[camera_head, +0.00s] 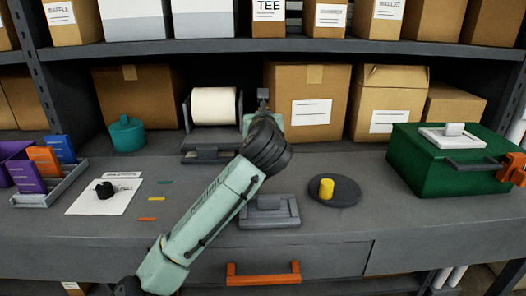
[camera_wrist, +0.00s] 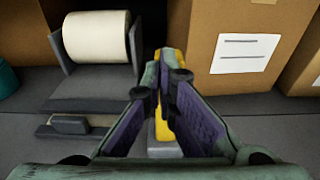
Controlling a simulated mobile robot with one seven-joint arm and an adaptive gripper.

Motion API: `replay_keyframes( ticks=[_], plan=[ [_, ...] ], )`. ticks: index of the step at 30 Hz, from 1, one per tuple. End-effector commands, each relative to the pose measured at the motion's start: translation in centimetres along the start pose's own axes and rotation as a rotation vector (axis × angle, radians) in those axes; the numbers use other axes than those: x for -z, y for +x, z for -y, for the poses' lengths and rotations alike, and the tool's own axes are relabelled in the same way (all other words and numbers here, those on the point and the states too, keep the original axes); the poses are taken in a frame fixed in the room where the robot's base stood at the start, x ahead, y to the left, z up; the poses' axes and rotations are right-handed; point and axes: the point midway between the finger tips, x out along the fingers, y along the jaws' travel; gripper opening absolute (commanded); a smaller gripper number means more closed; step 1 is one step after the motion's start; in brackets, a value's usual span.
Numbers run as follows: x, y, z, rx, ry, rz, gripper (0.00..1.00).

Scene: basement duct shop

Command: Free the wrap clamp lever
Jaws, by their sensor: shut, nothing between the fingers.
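A white roll (camera_head: 214,106) sits in a dark grey holder (camera_head: 190,157) at the back of the bench. The roll also shows at the upper left of the wrist view (camera_wrist: 96,37). A low grey bar (camera_wrist: 78,125) lies along the holder's front. My gripper (camera_wrist: 164,76) is shut and empty, just right of the holder. A yellow piece (camera_wrist: 160,148) on a grey part shows between and beyond its fingers. I cannot tell whether it is the clamp lever or whether the fingers touch it. My wrist hides that spot in the head view.
Cardboard boxes (camera_head: 307,82) stand close behind and right of my gripper. A teal canister (camera_head: 127,136) stands left of the roll. A grey block (camera_head: 268,210), a dark disc with a yellow cylinder (camera_head: 327,188) and a green case (camera_head: 445,178) are farther right.

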Motion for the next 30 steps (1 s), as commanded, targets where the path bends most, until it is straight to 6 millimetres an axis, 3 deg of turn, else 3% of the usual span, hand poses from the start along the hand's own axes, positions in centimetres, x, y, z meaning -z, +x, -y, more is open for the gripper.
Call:
replay_keyframes(
  ticks=[30],
  plan=[
    [-0.54, 0.82, 0.12, 0.001, 0.0, 0.001, 0.0]
  ],
)
